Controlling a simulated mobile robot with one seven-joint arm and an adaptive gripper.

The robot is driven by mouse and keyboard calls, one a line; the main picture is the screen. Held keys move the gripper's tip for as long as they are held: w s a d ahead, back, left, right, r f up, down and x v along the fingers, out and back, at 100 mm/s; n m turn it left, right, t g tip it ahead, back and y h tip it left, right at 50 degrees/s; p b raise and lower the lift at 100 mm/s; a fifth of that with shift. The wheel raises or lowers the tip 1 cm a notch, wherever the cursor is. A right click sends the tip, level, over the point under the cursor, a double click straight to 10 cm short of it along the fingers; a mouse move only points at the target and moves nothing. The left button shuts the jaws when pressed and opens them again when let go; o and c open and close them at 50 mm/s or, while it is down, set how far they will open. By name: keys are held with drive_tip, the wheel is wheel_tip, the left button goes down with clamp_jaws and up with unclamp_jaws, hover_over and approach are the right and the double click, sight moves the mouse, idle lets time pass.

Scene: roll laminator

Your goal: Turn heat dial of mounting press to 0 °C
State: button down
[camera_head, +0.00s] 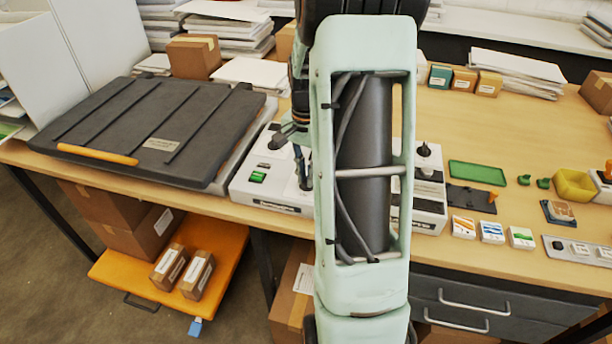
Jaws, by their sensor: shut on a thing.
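The mounting press (140,130) stands at the left of the bench with its dark ribbed lid down and an orange handle at the front. A white control box (245,192) with a lit green switch (258,177) sits just to its right. My gripper (304,180) points down over this box, right of the switch, with its fingers closed on a dial there. My pale green arm hides the right side of the gripper. The dial, its pointer and its scale are mostly hidden, so its setting cannot be read.
Another white unit with a black knob (424,150) stands right of my arm. Farther right lie a green tray (477,173), small cartons (492,232) and a yellow bin (574,185). Paper stacks and boxes line the back. An orange shelf (225,245) sits below.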

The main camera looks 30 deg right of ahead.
drive_tip(key=shift+n, duration=1.1)
drive_tip(key=c, duration=2)
unclamp_jaws()
drive_tip(key=shift+r, duration=0.1)
wheel_tip(320, 180, up, 12)
drive_tip(key=shift+f, duration=0.1)
